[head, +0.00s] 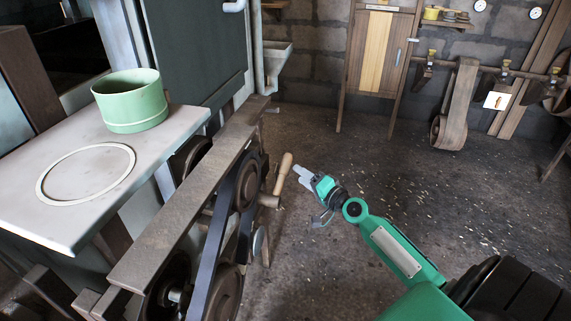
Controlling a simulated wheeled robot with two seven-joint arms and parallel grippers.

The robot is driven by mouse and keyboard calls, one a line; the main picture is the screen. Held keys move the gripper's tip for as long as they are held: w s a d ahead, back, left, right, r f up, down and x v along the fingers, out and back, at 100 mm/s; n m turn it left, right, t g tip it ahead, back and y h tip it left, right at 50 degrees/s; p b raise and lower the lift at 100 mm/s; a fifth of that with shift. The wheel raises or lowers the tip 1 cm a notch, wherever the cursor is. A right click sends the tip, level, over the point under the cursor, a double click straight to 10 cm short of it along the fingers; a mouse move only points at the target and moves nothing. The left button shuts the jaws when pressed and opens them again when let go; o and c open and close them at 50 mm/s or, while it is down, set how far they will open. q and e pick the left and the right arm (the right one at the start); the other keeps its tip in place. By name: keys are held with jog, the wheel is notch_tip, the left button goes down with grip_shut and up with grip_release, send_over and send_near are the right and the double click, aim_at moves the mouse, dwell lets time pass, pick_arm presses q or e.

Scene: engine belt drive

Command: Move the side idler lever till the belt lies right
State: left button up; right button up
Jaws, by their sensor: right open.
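The side idler lever shows as a pale wooden handle (283,174) standing up and leaning slightly right, beside the belt drive. A dark belt (208,262) runs down the side of the wooden frame over dark round pulleys; an upper pulley (248,185) is partly behind it. I cannot tell exactly how the belt sits on the pulleys. My right gripper (300,174) comes in from the right with its pale fingers close to the right of the handle. It is open, and I see nothing held in it. My left gripper is not in view.
A wooden beam (185,205) runs along the top of the drive. A pale table (60,225) with a green round container (131,103) stands to the left. The dark floor (420,180) to the right is open. A wooden cabinet (378,50) stands at the back.

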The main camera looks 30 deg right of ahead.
aim_at(286, 166)
jog(key=shift+w+a, duration=0.25)
jog(key=shift+w, duration=1)
jog(key=shift+w+a, duration=0.2)
jog(key=shift+w, duration=1.1)
jog(key=shift+w+a, duration=0.25)
jog(key=shift+w, duration=1)
jog(key=shift+p, duration=0.3)
grip_shut()
